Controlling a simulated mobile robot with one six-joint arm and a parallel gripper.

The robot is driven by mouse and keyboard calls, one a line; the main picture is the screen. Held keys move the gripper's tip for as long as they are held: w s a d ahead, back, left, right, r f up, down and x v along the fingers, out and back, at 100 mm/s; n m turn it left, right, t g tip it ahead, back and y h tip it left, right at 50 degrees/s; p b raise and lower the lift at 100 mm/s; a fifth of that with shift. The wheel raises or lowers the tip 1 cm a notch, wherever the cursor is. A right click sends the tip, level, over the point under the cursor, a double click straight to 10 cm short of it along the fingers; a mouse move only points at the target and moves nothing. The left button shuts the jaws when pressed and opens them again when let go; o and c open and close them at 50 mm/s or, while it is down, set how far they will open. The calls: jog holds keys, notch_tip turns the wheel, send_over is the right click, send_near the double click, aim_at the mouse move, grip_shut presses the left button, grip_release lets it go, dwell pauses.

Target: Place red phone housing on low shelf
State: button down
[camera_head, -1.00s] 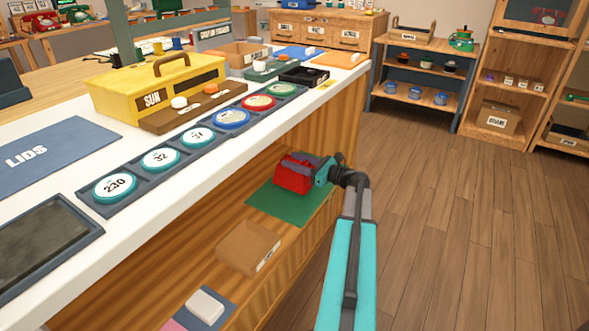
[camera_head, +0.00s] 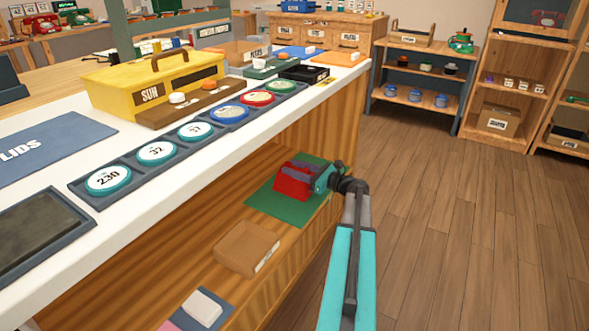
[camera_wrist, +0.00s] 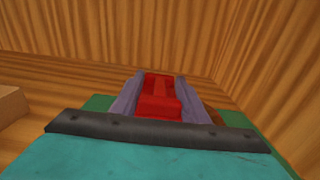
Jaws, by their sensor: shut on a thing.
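The red phone housing (camera_head: 291,184) is inside the low shelf (camera_head: 215,224) under the white counter, over a green mat (camera_head: 262,205). My gripper (camera_head: 303,174) reaches in from the right and is shut on the housing. In the wrist view the red housing (camera_wrist: 158,97) sits between my two grey fingers, with the green mat (camera_wrist: 100,103) around and beneath. I cannot tell whether the housing's underside touches the mat. The far side of the housing is hidden.
The counter (camera_head: 140,213) overhangs the shelf. Wooden walls close in behind the mat. Floor to the right is clear.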

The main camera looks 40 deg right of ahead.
jog(key=c, duration=1)
grip_release()
jog(key=shift+c, duration=0.2)
jog(key=shift+r, duration=0.1)
jog(key=p+v, duration=0.5)
jog(key=v, duration=0.7)
jog(key=shift+s, duration=0.1)
